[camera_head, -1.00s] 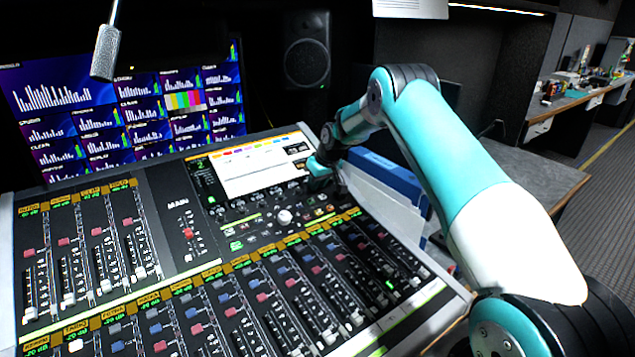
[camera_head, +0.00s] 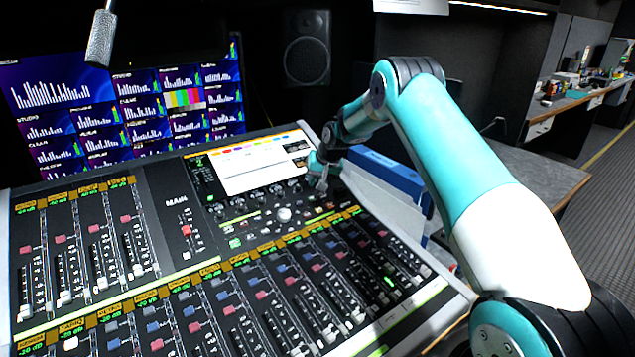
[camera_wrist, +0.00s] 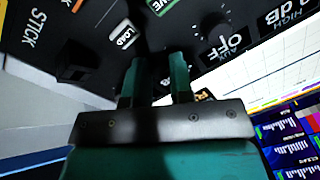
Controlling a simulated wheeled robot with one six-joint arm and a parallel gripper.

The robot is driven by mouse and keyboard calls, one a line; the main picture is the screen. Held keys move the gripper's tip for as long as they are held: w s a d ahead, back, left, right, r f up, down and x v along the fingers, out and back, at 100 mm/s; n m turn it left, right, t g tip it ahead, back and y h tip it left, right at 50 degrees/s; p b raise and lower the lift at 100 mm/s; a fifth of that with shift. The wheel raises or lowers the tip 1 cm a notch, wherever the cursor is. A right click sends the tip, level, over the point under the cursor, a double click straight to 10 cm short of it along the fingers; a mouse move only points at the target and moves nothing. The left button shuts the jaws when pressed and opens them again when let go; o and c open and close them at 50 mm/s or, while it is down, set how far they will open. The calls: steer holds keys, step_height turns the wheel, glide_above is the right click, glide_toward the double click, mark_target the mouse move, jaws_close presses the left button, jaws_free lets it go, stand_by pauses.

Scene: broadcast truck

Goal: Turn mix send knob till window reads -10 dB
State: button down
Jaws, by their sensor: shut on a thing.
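The mixing console (camera_head: 178,262) fills the lower left of the head view. Its screen (camera_head: 255,165) stands above a row of small knobs. My gripper (camera_head: 322,187) reaches down onto the right end of that row, pointing at the panel. In the wrist view, the two teal fingers of my gripper (camera_wrist: 154,70) are shut on a knob, which is mostly hidden in the dark between them. A neighbouring black knob (camera_wrist: 217,36), labelled AUX and OFF, is apart from the fingers. A label ending in "dB" (camera_wrist: 297,48) is cut off by the frame; I cannot read the full value.
Fader rows (camera_head: 290,290) cover the console's front. A joystick ball (camera_head: 284,214) stands just left of and below my gripper. A blue binder (camera_head: 385,168) is close to the right. A microphone (camera_head: 101,38) hangs at upper left, before the monitor wall (camera_head: 60,95).

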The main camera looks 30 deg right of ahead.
steer(key=m, duration=0.5)
stand_by(0.6)
steer(key=c, duration=1)
jaws_free()
